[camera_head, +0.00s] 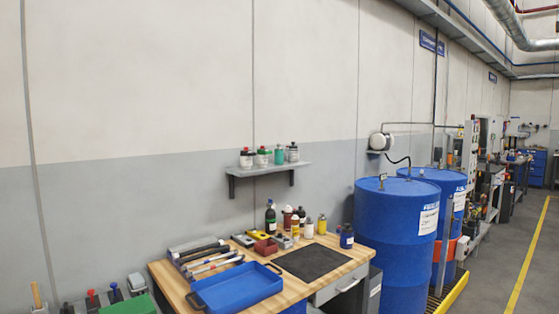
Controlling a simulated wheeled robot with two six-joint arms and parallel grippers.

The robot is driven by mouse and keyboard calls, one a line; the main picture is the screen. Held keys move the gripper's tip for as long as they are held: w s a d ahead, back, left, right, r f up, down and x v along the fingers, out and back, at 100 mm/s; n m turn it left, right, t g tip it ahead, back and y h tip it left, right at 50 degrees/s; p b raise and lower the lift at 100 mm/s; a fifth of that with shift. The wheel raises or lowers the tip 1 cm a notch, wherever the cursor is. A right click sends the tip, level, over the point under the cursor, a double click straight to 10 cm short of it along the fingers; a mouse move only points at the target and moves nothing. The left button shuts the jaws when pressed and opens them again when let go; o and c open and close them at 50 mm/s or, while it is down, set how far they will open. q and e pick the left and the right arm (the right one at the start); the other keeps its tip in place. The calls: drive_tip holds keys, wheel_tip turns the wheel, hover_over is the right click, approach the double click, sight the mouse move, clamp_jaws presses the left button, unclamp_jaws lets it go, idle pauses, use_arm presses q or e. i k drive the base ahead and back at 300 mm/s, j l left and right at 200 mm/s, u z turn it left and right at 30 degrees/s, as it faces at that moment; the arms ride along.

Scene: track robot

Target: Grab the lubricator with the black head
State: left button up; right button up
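Several small bottles stand at the back of the wooden workbench (300,286). They include a dark bottle (270,218) with a dark top, a white bottle (308,230), a yellow bottle (322,226) and a blue bottle (346,239) with a dark top. On the wall shelf (268,170) above are several more containers, among them a green bottle (279,155) and a white one with a dark cap (292,154). They are too small to tell which is the lubricator with the black head. Neither of my grippers is in view.
The workbench holds a blue tray (238,288), hammers (203,249), a red bin (266,249) and a dark mat (311,263). Large blue drums (394,235) stand right of it. A clear floor aisle with a yellow line (527,258) lies at the right.

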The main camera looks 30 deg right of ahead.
sight(246, 157)
drive_tip(key=i+l+z, duration=0.15)
drive_tip(key=l+z, duration=0.2)
drive_tip(key=i+l+z, duration=0.2)
drive_tip(key=z, duration=0.2)
drive_tip(key=i+l+z, duration=0.35)
drive_tip(key=k, duration=0.1)
